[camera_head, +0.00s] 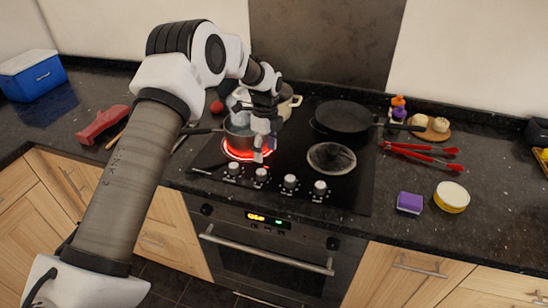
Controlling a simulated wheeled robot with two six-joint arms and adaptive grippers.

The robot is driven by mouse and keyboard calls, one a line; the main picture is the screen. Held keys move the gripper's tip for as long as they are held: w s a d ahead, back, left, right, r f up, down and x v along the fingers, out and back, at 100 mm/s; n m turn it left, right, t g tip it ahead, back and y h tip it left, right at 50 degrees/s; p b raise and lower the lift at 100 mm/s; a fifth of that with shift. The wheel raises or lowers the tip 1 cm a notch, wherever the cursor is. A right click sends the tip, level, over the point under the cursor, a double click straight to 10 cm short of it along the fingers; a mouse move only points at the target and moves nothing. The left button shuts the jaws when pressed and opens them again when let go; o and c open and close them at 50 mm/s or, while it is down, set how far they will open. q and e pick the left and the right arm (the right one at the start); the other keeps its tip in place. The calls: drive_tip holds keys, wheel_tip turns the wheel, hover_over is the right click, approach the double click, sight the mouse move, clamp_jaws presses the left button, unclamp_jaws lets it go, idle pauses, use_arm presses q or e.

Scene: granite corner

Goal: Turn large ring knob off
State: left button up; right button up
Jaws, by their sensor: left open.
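Several white-topped control knobs stand in a row along the cooktop's front: a far-left knob (234,168), a second knob (261,174), a third knob (290,182) and the rightmost knob (320,187). I cannot tell from markings which is the large ring knob. The front-left ring (232,153) glows red under a saucepan (236,131). My left gripper (264,150) is open and points down beside the saucepan, over the right side of the glowing ring. Its fingertips are just behind the second knob; whether they touch it is unclear. My right gripper is out of view.
A glass lid (331,158) lies front right on the cooktop (352,192), with a black pan (342,117) behind it. Red tongs (424,153), a purple sponge (410,202) and a yellow-sided round container (452,197) are on the right counter. The oven handle (265,256) juts out below.

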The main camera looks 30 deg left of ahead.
sight(261, 172)
use_arm(q)
drive_tip(key=s+f, duration=0.1)
drive_tip(key=s+f+p, duration=0.1)
drive_tip(key=s, duration=0.1)
drive_tip(key=shift+s+f+p, duration=0.2)
drive_tip(key=shift+p, duration=0.1)
drive_tip(key=f, duration=0.2)
drive_tip(key=w+f, duration=0.1)
drive_tip(key=f, duration=0.1)
drive_tip(key=shift+w+f+p, duration=0.2)
drive_tip(key=shift+f+p, duration=0.05)
drive_tip(key=shift+p, duration=0.05)
drive_tip(key=shift+s+r, duration=0.1)
drive_tip(key=shift+r, duration=0.05)
drive_tip(key=shift+s+r, duration=0.15)
drive_tip(key=shift+s, duration=0.05)
drive_tip(key=shift+c, duration=1.4)
drive_tip(key=shift+s, duration=0.1)
drive_tip(key=c, duration=0.5)
drive_tip(key=shift+d, duration=0.1)
drive_tip(key=c, duration=0.4)
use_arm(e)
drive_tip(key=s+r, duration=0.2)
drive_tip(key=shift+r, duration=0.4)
